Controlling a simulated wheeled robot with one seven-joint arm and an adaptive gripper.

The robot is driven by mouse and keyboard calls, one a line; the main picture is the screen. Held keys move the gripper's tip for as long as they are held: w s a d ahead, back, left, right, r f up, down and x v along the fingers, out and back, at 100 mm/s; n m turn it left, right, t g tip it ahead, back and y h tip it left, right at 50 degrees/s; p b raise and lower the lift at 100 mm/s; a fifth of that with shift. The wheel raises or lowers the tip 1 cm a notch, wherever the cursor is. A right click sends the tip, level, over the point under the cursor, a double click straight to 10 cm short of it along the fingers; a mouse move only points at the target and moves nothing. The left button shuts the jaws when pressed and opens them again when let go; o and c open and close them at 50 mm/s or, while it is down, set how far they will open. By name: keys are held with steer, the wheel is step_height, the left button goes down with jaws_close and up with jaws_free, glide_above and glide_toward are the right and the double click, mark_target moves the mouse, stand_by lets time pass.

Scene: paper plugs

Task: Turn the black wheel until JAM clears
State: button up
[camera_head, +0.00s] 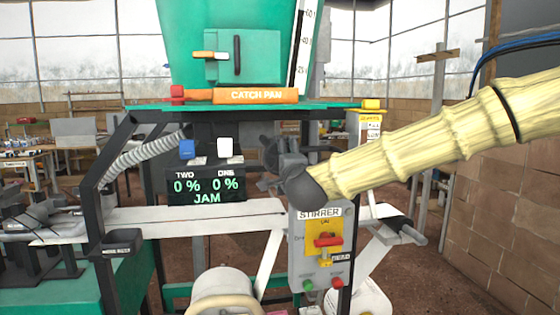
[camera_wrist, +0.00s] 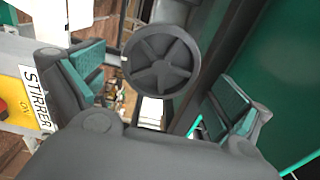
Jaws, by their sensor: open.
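The black wheel (camera_wrist: 161,62), round with spokes, faces me in the wrist view. It appears between and beyond the two fingers of my gripper (camera_wrist: 160,80), which is open with teal pads apart on either side. No contact with the wheel is visible. In the head view my gripper (camera_head: 282,165) is at the end of my arm, in front of the machine under the green hopper; the wheel cannot be told apart from it there. A dark display (camera_head: 206,186) to its left reads TWO 0 %, ONE 0 % and JAM in green.
The STIRRER panel (camera_head: 318,252), with a red switch and green and red buttons, stands just below my gripper. The orange CATCH PAN bar (camera_head: 256,96) is above. A pale horizontal beam (camera_head: 190,218) and dark frame posts surround the space. A brick wall (camera_head: 500,190) is at right.

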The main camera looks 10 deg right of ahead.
steer(key=shift+s, duration=0.55)
steer(key=m+b, duration=1.2)
steer(key=shift+w, duration=0.25)
stand_by(0.3)
steer(key=shift+w, duration=1.8)
